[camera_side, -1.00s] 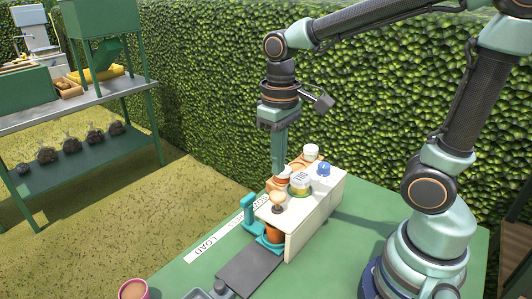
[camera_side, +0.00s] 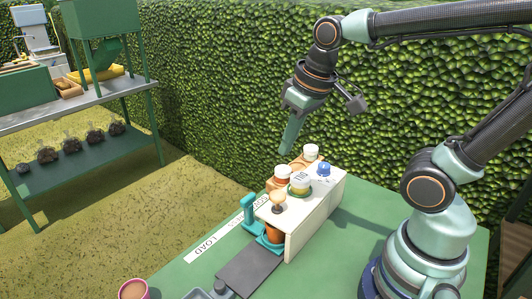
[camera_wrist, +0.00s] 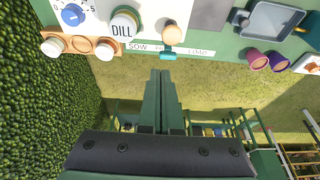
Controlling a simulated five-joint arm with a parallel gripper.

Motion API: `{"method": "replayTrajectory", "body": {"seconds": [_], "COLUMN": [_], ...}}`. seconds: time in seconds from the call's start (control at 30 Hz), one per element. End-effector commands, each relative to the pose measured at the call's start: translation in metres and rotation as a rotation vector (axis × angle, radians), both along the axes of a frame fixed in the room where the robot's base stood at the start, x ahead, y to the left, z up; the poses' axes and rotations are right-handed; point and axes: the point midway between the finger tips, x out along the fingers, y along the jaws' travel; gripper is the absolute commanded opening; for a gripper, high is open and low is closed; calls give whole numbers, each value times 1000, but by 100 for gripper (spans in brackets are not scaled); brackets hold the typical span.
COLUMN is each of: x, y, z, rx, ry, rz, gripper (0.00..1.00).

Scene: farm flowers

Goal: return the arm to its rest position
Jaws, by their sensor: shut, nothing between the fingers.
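My gripper (camera_side: 291,138) is shut and empty. In the side view it hangs tilted in the air, above and behind the white seeding box (camera_side: 318,213), apart from it and in front of the hedge. In the wrist view its two fingers (camera_wrist: 161,75) lie together in the middle, pointing toward the table's edge.
The box on the green table (camera_side: 378,257) bears a blue knob (camera_side: 323,169), a DILL jar (camera_side: 300,183) and a wooden knob (camera_side: 278,201). White-lidded jars (camera_side: 311,152) stand behind it. A pink pot (camera_side: 133,289) is at the front. A hedge (camera_side: 230,90) rises behind.

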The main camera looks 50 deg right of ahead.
Motion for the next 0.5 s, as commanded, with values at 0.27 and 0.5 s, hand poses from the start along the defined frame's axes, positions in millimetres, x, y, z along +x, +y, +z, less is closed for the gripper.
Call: {"method": "replayTrajectory", "body": {"seconds": [0.27, 0.5], "x": [-3, -3], "y": [-10, -10], "z": [6, 6], "rx": [-11, -11], "ry": [-167, -171], "rz": [-3, -3], "gripper": [0, 0]}}
